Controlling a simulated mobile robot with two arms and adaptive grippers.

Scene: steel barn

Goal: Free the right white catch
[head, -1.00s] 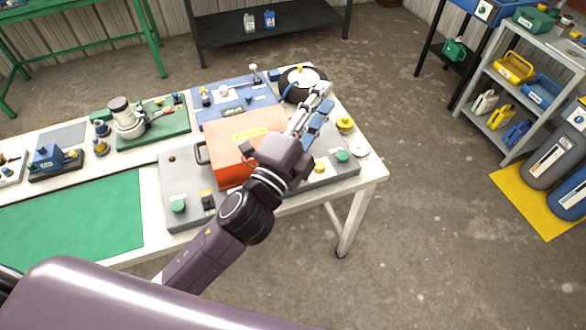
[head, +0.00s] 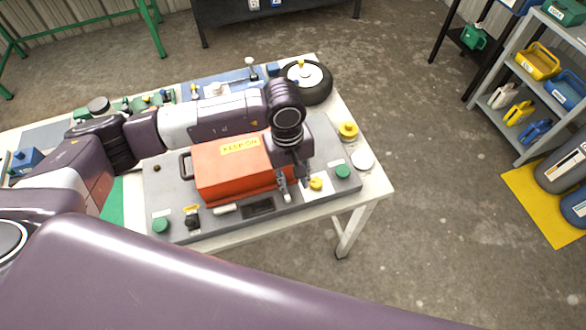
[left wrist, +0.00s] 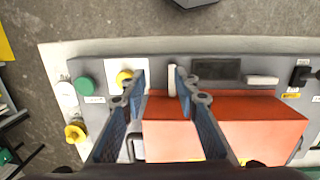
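The right white catch (left wrist: 172,80) is a small upright white bar at the edge of the orange cover (left wrist: 225,112) in the left wrist view. My left gripper (left wrist: 156,86) points down over it with its blue-padded fingers apart. The catch lies between the fingertips in that view, close to the right-hand one; I cannot tell whether they touch. In the head view my left gripper (head: 294,196) is at the right front corner of the orange cover (head: 225,170) and hides this catch. The left white catch (head: 225,210) lies flat at the cover's front edge. My right gripper is not in view.
The grey panel (head: 165,205) carries a yellow knob (head: 316,183), green buttons (head: 343,171) and a dark plate (head: 258,208) near the catch. A black wheel (head: 322,88) and another yellow knob (head: 348,130) are at the table's right.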

